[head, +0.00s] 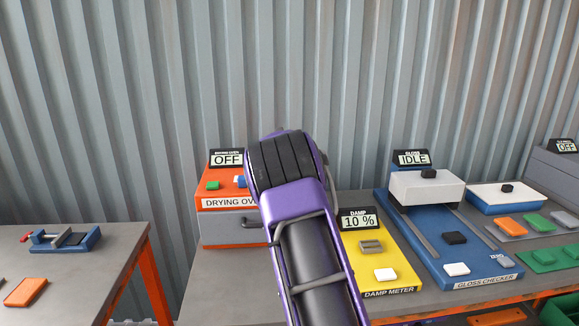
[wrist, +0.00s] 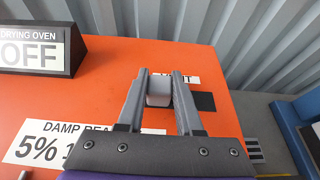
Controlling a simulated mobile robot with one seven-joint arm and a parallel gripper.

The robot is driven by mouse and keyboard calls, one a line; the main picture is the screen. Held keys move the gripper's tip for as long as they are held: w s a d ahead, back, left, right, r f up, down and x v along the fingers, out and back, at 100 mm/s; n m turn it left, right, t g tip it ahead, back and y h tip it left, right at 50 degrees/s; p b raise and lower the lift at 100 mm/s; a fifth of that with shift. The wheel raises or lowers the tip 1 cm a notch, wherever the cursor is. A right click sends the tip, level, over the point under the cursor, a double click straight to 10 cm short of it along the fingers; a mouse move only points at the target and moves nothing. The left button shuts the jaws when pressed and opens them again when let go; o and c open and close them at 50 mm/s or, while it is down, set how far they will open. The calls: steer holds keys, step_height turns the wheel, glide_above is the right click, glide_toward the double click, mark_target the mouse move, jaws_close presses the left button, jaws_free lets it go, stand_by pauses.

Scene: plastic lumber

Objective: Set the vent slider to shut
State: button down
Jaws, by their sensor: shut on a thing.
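The vent slider (wrist: 158,90) is a pale grey knob on the orange top of the drying oven (wrist: 100,75). My gripper (wrist: 159,80) is shut on the knob, one grey finger on each side. A label above it is mostly hidden by the fingers, with only its last letters showing. A black strip (wrist: 204,101) shows just right of the right finger; the rest of the slider's track is hidden. In the head view the drying oven (head: 222,230) stands behind my purple arm, which hides the slider and my gripper.
The oven's display (head: 228,158) reads OFF. A green button (head: 212,185) sits on its left top. Right of my arm are the yellow damp meter (head: 398,268), reading 10 %, and the blue gloss checker (head: 430,262). A separate table with a vise (head: 65,238) is at left.

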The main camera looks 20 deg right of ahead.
steer(key=c, duration=0.6)
jaws_free()
steer(key=shift+a, duration=0.35)
steer(key=shift+o, duration=0.2)
steer(key=shift+d, duration=0.1)
steer(key=b+v, duration=0.4)
steer(key=v, duration=1.3)
steer(key=shift+s+b, duration=0.15)
steer(key=shift+b, duration=0.2)
steer(key=shift+r, duration=0.15)
